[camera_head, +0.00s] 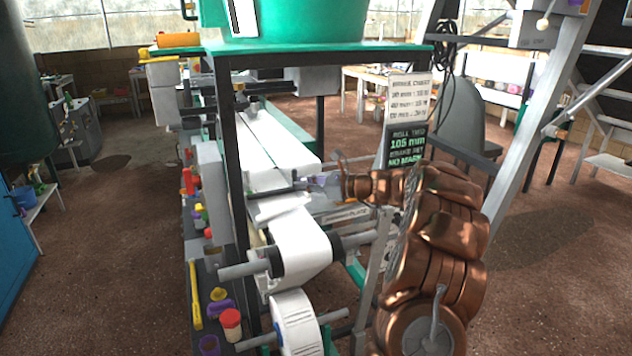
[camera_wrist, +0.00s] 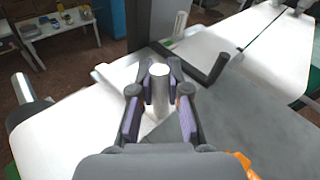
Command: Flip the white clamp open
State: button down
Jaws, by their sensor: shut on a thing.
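My gripper (camera_wrist: 159,92) has purple-lined fingers on both sides of a short pale cylinder, which looks like the handle of the white clamp (camera_wrist: 160,84). The fingers are shut on it in the wrist view. The cylinder's rounded end points up toward the camera. The clamp's hinge and base are hidden behind the fingers, so I cannot tell its angle. In the head view my gripper (camera_head: 325,180) is beside the machine frame, just above the white paper web. The clamp cannot be made out there.
A dark L-shaped bar (camera_wrist: 217,70) stands close to the right of the fingers. A white paper roll (camera_head: 300,246) sits below my gripper on a grey shaft. A dark frame post (camera_head: 232,160) is at the left, and a sign (camera_head: 407,145) is behind my arm.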

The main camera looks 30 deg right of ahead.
jog(key=shift+w+a+r+n+h+p, duration=0.1)
jog(key=shift+a+r+n+h+p, duration=0.15)
jog(key=shift+r, duration=0.25)
jog(key=shift+a+r+n+h+p, duration=0.15)
jog(key=shift+a+r+p, duration=0.15)
jog(key=shift+r, duration=0.2)
jog(key=w+a+r+n+g+h+p, duration=0.1)
jog(key=a+r+n+g+h+p, duration=0.2)
jog(key=a+p, duration=0.5)
jog(key=shift+w+a+r+n+h+p, duration=0.4)
jog(key=shift+a+r+n+h, duration=0.3)
jog(key=shift+r+h, duration=0.85)
jog(key=shift+a+r+y, duration=0.15)
jog(key=shift+r+y, duration=0.1)
jog(key=c, duration=1.4)
grip_release()
jog(key=shift+a, duration=0.1)
jog(key=shift+o, duration=1.4)
